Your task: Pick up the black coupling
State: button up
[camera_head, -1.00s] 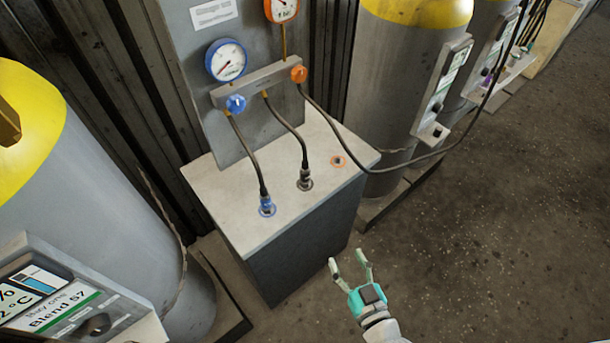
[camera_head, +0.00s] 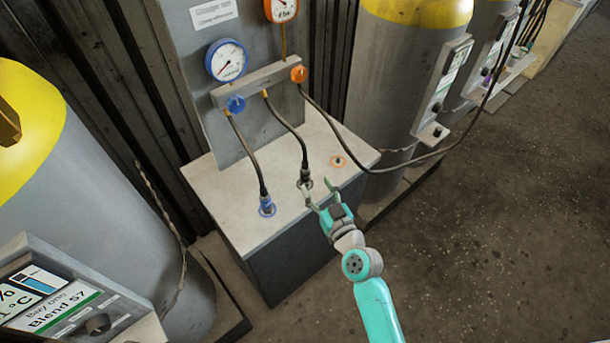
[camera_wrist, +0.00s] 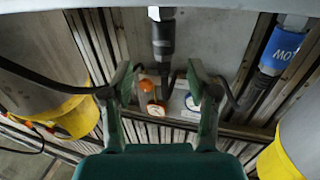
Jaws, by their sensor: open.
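The black coupling (camera_head: 305,177) stands upright on top of the pale-topped cabinet, at the lower end of the middle hose. In the wrist view the dark coupling (camera_wrist: 163,42) hangs from the top centre, with its hose running down the picture between the two fingers. My gripper (camera_head: 318,188) is open and empty, just over the cabinet's front right part, close to the coupling. In the wrist view my gripper (camera_wrist: 166,82) has its green fingers apart, one on each side of the coupling's line. Whether a finger touches the coupling cannot be told.
The blue-ringed coupling (camera_head: 267,206) stands to the left on the cabinet top (camera_head: 235,195). An orange-ringed port (camera_head: 338,161) lies to the right. Hoses rise to a gauge panel (camera_head: 207,110). Grey cylinders (camera_head: 395,90) with yellow tops stand on both sides. The floor at right is clear.

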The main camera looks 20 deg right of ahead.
aim_at(307, 176)
jog(key=shift+w+a+f, duration=0.1)
jog(key=shift+w+a, duration=0.1)
jog(key=shift+w, duration=0.95)
jog(key=shift+w+a+f, duration=0.1)
jog(key=shift+w+a, duration=0.1)
jog(key=shift+w, duration=0.95)
jog(key=shift+w+a, duration=0.2)
jog(key=shift+w, duration=0.95)
grip_shut()
